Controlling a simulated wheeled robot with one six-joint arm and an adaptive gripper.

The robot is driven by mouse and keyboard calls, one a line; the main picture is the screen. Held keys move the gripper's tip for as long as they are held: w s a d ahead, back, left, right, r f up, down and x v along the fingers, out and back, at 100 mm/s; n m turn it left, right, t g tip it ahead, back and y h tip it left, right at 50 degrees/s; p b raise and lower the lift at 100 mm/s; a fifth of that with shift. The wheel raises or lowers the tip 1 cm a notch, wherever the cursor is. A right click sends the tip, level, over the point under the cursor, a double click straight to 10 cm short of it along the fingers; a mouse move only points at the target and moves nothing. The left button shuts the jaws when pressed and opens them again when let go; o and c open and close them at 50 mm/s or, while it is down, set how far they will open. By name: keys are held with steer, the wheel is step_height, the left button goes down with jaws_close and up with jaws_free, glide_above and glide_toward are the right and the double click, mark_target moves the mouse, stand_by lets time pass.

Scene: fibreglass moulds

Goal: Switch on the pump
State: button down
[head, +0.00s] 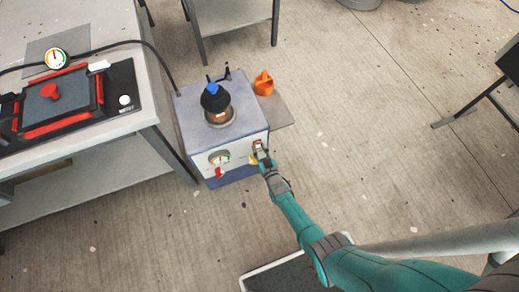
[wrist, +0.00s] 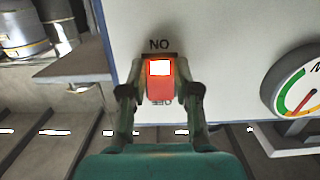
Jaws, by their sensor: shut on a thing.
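The pump (head: 190,112) is a box with a grey-blue top and a white front panel, standing low beside the bench. A red switch (wrist: 160,88) on its front panel has a bright, lit-looking white window. Lettering that reads "NO" in the wrist picture, likely "ON" upside down, is beside the window; smaller marks at its other end are partly hidden. My gripper (wrist: 160,96) has its two fingers on either side of the switch, closed on it. In the head view my gripper (head: 265,162) is at the right of the front panel, partly covering the switch.
A round gauge (head: 218,157) with a coloured scale is on the same panel, also in the wrist view (wrist: 302,86). A dark-capped vessel (head: 215,98) stands on the pump. An orange object (head: 263,83) sits behind right.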

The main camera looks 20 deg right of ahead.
steer(key=c, duration=0.8)
jaws_free()
steer(key=shift+c, duration=0.2)
steer(key=shift+s, duration=0.1)
steer(key=s+r, duration=0.1)
steer(key=s, duration=1)
steer(key=shift+s+r, duration=0.35)
